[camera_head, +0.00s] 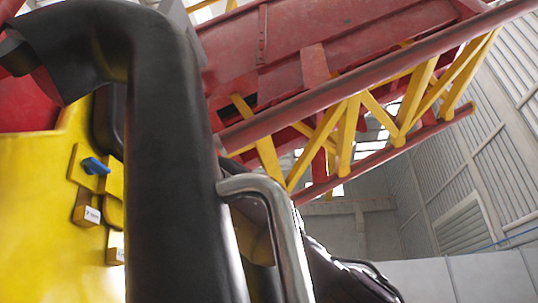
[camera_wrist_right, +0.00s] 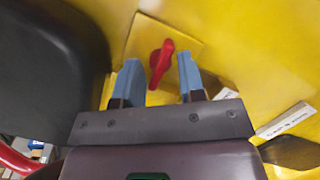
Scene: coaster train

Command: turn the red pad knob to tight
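The red pad knob (camera_wrist_right: 161,64) shows in the right wrist view. It is a small red lever on a square yellow plate (camera_wrist_right: 186,36), its long side running nearly up and down in the picture, slightly tilted. My right gripper (camera_wrist_right: 157,68) is open, with one blue-grey finger on each side of the knob. Gaps show between the fingers and the knob, and nothing is held. How deep the fingertips reach around it I cannot tell. The red knob and my right gripper are not seen in the head view. My left gripper is in neither view.
In the head view a thick black padded bar (camera_head: 170,180) and a grey metal handle (camera_head: 280,225) stand in front. Behind the bar, a yellow panel (camera_head: 30,220) carries a blue knob (camera_head: 96,166). A black pad (camera_wrist_right: 45,60) lies close left of my right gripper.

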